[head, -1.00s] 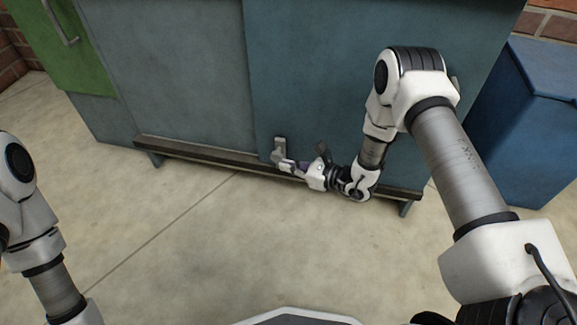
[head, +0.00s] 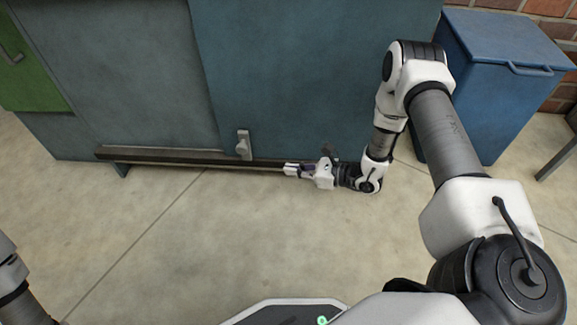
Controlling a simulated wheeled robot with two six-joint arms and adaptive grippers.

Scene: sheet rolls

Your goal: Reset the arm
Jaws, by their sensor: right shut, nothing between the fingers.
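My right arm comes in from the right and reaches down in front of a blue-grey cabinet (head: 290,75). My right gripper (head: 288,170) is shut and empty, low by the cabinet's bottom rail (head: 180,157) and pointing left. It is to the right of a small grey handle (head: 243,145) on the cabinet's lower edge, with a gap between them. Only part of my left arm shows at the lower left edge; its gripper is out of view.
A blue bin (head: 505,60) with a lid handle stands right of the cabinet, behind my right arm. A green panel (head: 30,75) is at the upper left. A grey metal leg (head: 558,157) shows at the right edge. The concrete floor (head: 190,240) in front is clear.

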